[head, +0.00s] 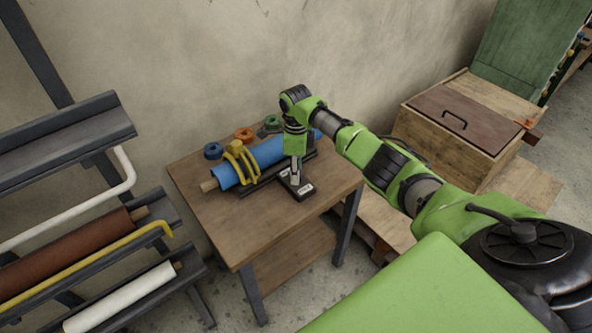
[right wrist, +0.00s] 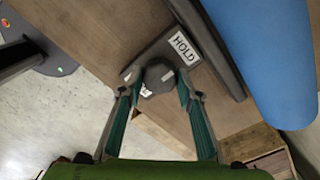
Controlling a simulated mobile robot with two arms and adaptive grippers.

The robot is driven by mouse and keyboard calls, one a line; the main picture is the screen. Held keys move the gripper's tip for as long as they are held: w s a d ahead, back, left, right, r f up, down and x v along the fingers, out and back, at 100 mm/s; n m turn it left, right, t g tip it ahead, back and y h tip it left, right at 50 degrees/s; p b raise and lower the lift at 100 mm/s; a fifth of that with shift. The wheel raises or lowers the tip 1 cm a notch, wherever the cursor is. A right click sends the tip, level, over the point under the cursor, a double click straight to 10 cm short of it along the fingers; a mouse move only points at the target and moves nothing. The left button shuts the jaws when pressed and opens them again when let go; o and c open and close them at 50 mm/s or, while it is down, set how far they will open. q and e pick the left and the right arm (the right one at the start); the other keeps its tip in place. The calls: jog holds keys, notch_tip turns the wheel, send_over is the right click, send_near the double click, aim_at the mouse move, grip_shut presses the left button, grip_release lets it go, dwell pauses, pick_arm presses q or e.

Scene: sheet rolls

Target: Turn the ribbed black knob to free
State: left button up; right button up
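The black knob (right wrist: 158,77) shows at the middle of the right wrist view, on a dark base plate beside a white label (right wrist: 184,47) reading HOLD. A small white mark shows on the knob's lower left. The other label, at the plate's left, is mostly hidden. My right gripper (right wrist: 157,88) points down with one finger on each side of the knob; whether the fingers press on it I cannot tell. In the head view my right gripper (head: 296,178) stands over the dark base plate (head: 301,192) on the table. My left gripper is not in view.
A blue roll (head: 262,156) lies in a dark cradle on the wooden table (head: 230,222), with a yellow clamp (head: 236,165) around its left part. Several coloured rings lie behind it. A rack (head: 75,140) with rolls stands left; a wooden chest (head: 452,138) stands right.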

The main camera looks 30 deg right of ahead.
jog(key=shift+a+r+n+p, duration=0.15)
jog(key=shift+n+p, duration=0.15)
jog(key=shift+p, duration=0.4)
jog(key=n+p, duration=0.1)
jog(key=p, duration=0.1)
jog(key=shift+n+p, duration=0.3)
jog(key=shift+n, duration=0.1)
jog(key=shift+n+p, duration=0.3)
jog(key=shift+n, duration=0.2)
jog(key=shift+n+p, duration=0.4)
jog(key=shift+n, duration=0.5)
jog(key=n, duration=0.2)
jog(key=shift+n+p, duration=0.3)
jog(key=n, duration=0.6)
jog(key=shift+f+p, duration=0.2)
jog(key=shift+p, duration=0.2)
jog(key=n, duration=0.5)
jog(key=shift+n, duration=0.4)
jog(key=n, duration=1.1)
jog(key=shift+s, duration=0.1)
jog(key=n, duration=0.5)
jog(key=shift+b, duration=0.4)
